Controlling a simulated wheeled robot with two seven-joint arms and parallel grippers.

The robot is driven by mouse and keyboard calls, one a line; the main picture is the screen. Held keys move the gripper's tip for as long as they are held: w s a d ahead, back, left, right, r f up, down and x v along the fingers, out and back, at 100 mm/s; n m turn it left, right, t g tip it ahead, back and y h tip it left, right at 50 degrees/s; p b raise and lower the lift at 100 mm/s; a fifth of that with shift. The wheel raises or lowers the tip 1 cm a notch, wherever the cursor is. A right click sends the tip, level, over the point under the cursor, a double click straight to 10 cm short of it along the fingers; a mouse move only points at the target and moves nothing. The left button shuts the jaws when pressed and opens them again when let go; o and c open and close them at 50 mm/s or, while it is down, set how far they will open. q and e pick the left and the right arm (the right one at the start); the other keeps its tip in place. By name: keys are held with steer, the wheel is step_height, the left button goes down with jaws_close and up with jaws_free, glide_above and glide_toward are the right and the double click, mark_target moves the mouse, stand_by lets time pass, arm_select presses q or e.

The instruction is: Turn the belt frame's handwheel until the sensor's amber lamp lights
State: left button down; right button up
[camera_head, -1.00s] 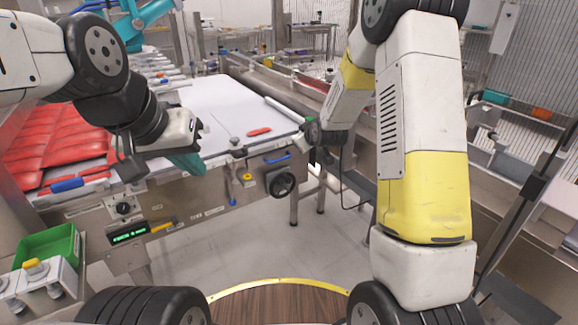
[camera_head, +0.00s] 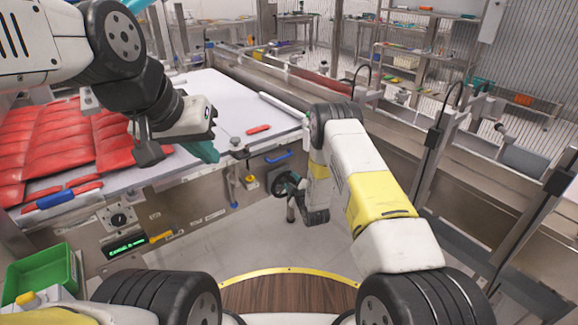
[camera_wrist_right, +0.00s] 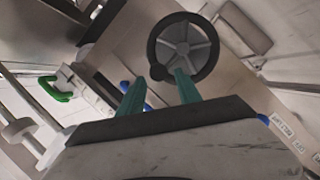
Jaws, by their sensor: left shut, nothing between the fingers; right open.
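The dark, spoked handwheel (camera_head: 284,184) is on the front of the belt frame (camera_head: 205,205), partly covered by my right wrist. In the right wrist view the handwheel (camera_wrist_right: 186,50) is ahead of my right gripper (camera_wrist_right: 156,76). The gripper's teal fingers are apart, with nothing between them; the right finger overlaps the lower rim, and I cannot tell whether it touches. My left gripper (camera_head: 206,152) is shut and empty above the belt's near edge. A small yellow-topped part (camera_head: 250,179) is left of the wheel. I cannot tell whether it is the sensor, and no lit amber lamp is discernible.
Red packs (camera_head: 60,145) and a loose red piece (camera_head: 258,129) lie on the white belt (camera_head: 225,100). A blue handle (camera_head: 277,157) is just above the wheel. A green bin (camera_head: 40,275) stands at lower left. The floor before the frame is clear.

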steer(key=x, duration=0.4)
steer(key=shift+w+a+f, duration=0.1)
steer(key=shift+w, duration=0.3)
jaws_close()
